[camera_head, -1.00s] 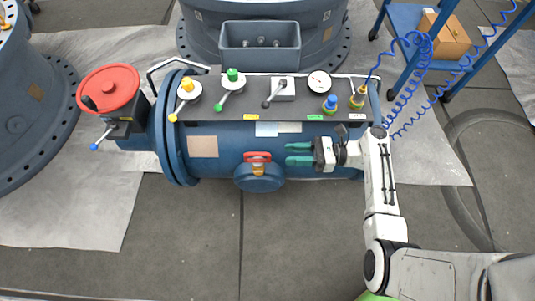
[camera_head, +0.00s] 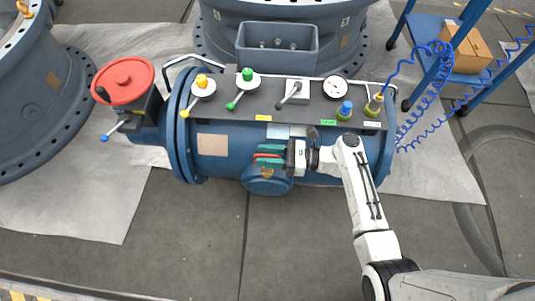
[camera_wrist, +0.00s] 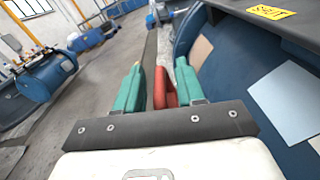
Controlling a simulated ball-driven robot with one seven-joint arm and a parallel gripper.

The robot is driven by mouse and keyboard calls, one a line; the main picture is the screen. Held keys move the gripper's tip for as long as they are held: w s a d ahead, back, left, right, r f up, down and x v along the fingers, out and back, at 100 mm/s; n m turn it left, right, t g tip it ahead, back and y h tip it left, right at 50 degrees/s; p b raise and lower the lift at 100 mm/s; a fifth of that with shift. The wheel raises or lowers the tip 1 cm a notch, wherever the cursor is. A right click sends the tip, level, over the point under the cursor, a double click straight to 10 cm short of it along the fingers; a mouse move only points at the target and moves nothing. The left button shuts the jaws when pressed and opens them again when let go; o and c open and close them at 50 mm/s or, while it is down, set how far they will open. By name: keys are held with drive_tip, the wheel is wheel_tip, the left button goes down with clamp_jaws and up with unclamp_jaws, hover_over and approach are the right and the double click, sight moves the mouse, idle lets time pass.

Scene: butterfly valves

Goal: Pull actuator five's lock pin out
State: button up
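A red handle (camera_head: 269,157) stands on a round blue flanged stub (camera_head: 265,182) at the front of the blue cylinder. I cannot read a number on it, nor tell for sure which part is the lock pin. A small orange-yellow piece below the handle is mostly covered. My gripper (camera_head: 270,153) reaches in from the right, its teal fingers on either side of the handle. In the wrist view, the red handle (camera_wrist: 165,90) stands between the fingertips (camera_wrist: 160,85). A narrow gap shows at the left finger; the right finger is close to or touching the handle.
The blue cylinder (camera_head: 213,168) carries a dark top panel with a yellow-hubbed lever (camera_head: 203,83), a green-hubbed lever (camera_head: 248,76), a grey lever (camera_head: 295,90) and a gauge (camera_head: 335,88). A red handwheel (camera_head: 123,79) is at left. A coiled blue hose (camera_head: 412,100) hangs at right.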

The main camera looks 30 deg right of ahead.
drive_tip(key=shift+c, duration=0.4)
clamp_jaws()
